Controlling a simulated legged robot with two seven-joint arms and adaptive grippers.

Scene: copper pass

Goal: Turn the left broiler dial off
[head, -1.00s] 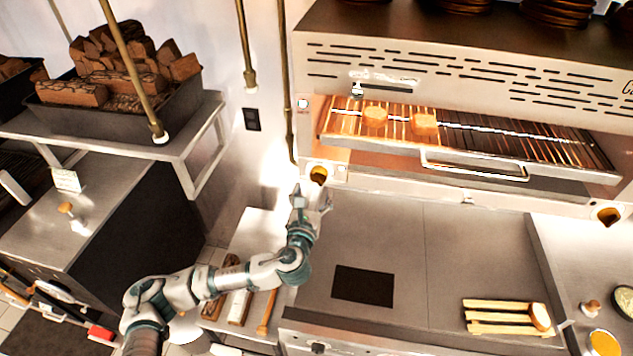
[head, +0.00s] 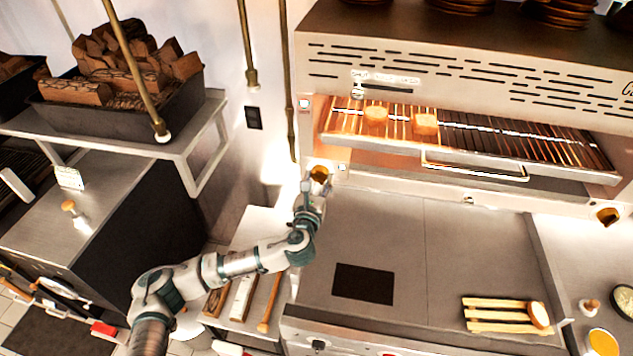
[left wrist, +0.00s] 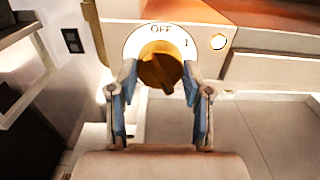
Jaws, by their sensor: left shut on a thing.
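The left broiler dial (head: 320,174) is a brass-coloured knob on the front panel, below the left end of the broiler. In the left wrist view the knob (left wrist: 160,68) sits on a white round plate marked OFF at the top and I to the upper right. Its grip ridge looks tilted; I cannot tell exactly which mark it points at. My left gripper (head: 314,187) reaches up to the dial from below. Its two fingers (left wrist: 160,78) are shut on the knob, one on each side. My right gripper is not in view.
The broiler rack (head: 470,136) holds two pieces of bread above the dial. Another brass dial (head: 608,216) is at the far right. A steel counter (head: 390,225) lies below, with a slatted wooden holder (head: 500,314). A wood-filled bin (head: 120,115) stands on the left shelf.

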